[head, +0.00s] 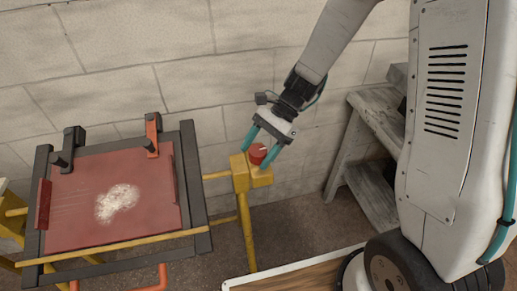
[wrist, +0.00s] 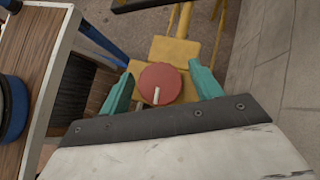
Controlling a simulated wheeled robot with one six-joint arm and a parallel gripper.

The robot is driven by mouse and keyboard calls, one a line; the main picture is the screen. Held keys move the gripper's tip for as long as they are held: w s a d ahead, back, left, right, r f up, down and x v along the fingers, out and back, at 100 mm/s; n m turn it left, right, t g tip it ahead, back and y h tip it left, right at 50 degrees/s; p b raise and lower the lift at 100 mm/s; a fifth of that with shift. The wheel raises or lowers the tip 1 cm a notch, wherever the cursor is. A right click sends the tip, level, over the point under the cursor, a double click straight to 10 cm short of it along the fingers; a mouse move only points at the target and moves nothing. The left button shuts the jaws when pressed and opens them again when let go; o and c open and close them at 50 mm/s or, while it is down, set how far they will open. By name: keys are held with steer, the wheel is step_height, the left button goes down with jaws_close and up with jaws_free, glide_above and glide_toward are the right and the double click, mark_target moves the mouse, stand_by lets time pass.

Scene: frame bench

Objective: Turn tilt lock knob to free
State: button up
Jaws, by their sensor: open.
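The tilt lock knob (head: 258,153) is a round red knob on a yellow block (head: 240,172) at the right end of the yellow frame. In the wrist view the knob (wrist: 160,84) shows a white pointer mark directed toward the gripper's base. My gripper (head: 260,146) is open, with its teal fingers on either side of the knob. In the wrist view the fingers (wrist: 162,86) stand left and right of it, with gaps on both sides. I cannot tell how deep the fingertips reach. No label for free or locked is readable.
A dark-framed red panel (head: 75,215) with a pale powdery patch is left of the knob. A grey bench (head: 372,185) stands by the block wall at right. A wood-topped, white-edged surface (head: 290,270) is at the bottom, also left in the wrist view (wrist: 35,60).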

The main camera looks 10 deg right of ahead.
steer(key=c, duration=1)
